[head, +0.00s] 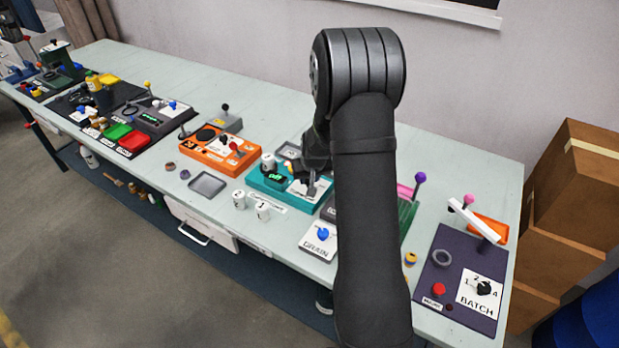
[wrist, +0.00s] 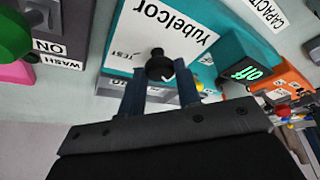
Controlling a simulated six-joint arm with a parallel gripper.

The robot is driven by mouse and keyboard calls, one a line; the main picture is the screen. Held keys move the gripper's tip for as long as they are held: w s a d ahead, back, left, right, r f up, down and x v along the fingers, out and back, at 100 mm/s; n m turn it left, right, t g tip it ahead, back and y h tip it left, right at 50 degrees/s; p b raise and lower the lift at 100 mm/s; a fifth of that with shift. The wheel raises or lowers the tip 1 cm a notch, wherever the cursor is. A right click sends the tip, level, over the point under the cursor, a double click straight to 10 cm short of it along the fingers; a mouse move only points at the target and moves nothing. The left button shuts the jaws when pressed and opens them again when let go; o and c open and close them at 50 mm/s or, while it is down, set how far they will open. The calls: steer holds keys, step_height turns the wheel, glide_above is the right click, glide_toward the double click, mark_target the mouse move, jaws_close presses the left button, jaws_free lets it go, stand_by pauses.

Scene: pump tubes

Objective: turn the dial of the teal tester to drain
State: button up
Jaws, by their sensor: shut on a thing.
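The teal tester (head: 256,182) stands on the long table in the head view, partly behind my arm. My gripper (wrist: 161,88) is shut on the dial, one finger at each side. A drain mark is not readable near the dial. The tester's display (wrist: 246,72) shows "off" in green. In the head view my gripper (head: 312,184) is over the tester's right part.
An orange device (head: 205,152) is left of the tester. A white plate with a blue knob (head: 322,234) is in front right. White cups (head: 262,211) and a grey tray (head: 207,184) stand near the front edge. A dark panel marked "BATCH" (head: 440,262) is at right.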

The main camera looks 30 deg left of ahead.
steer(key=shift+m, duration=0.3)
steer(key=m+h, duration=0.1)
steer(key=m, duration=0.1)
steer(key=m+t+h, duration=0.1)
steer(key=m, duration=0.2)
steer(key=shift+s+a, duration=0.15)
steer(key=shift+a, duration=0.05)
steer(key=m+h, duration=0.1)
steer(key=m, duration=0.2)
steer(key=m+h, duration=0.1)
steer(key=m, duration=0.2)
steer(key=shift+a, duration=0.15)
stand_by(0.4)
steer(key=o, duration=0.9)
steer(key=shift+o, duration=0.2)
